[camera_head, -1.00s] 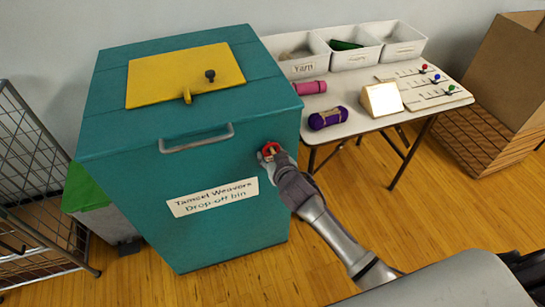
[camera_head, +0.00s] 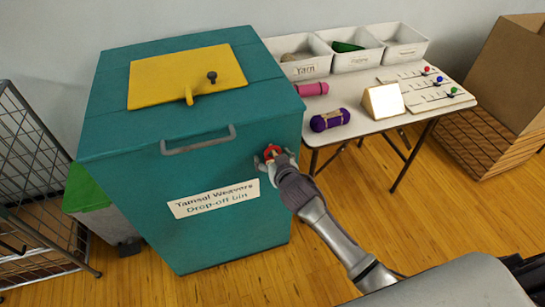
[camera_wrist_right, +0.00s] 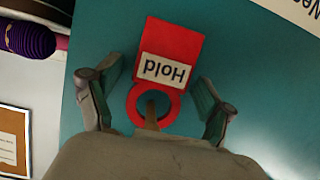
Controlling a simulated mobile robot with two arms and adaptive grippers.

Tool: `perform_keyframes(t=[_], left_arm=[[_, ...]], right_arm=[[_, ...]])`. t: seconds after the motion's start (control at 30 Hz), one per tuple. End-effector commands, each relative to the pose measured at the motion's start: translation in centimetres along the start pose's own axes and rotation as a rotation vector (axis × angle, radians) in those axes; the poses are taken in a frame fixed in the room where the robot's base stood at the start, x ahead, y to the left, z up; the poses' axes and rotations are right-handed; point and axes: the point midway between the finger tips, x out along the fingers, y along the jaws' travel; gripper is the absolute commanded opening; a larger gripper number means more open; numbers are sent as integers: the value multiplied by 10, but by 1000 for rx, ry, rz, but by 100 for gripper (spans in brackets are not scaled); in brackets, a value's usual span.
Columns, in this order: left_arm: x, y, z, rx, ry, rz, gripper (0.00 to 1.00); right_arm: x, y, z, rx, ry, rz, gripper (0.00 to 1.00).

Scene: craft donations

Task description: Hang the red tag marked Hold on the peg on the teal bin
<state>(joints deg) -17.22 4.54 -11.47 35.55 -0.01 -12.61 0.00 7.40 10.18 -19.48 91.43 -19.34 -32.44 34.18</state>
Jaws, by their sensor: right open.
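The red tag (camera_wrist_right: 173,45) marked Hold is against the front of the teal bin (camera_head: 140,225) in the right wrist view. Its ring is around a brown peg (camera_wrist_right: 151,113) that sticks out from the bin. My right gripper (camera_wrist_right: 155,95) is open, one finger on each side of the ring, with gaps between fingers and tag. In the head view the tag (camera_head: 271,151) is a small red patch at the bin's upper right front, with my right gripper (camera_head: 272,158) at it. My left gripper is not in view.
The bin has a handle (camera_head: 198,141), a yellow lid (camera_head: 160,85) and a white label (camera_head: 212,199). A table (camera_head: 355,122) to the right holds white boxes, yarn and pegged boards. A wire rack (camera_head: 35,150) and green-lidded bin (camera_head: 85,190) stand left.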

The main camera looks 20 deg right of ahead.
Motion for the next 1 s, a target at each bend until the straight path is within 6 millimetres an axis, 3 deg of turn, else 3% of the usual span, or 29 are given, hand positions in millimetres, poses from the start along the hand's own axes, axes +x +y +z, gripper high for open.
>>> perform_keyframes(t=[0.27,0.7,1.0], left_arm=[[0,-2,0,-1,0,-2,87],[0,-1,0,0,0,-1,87],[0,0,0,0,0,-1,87]], right_arm=[[-12,0,1,0,0,-1,82],[-96,-1,1,1,0,-2,82],[-120,0,0,-1,1,0,82]])
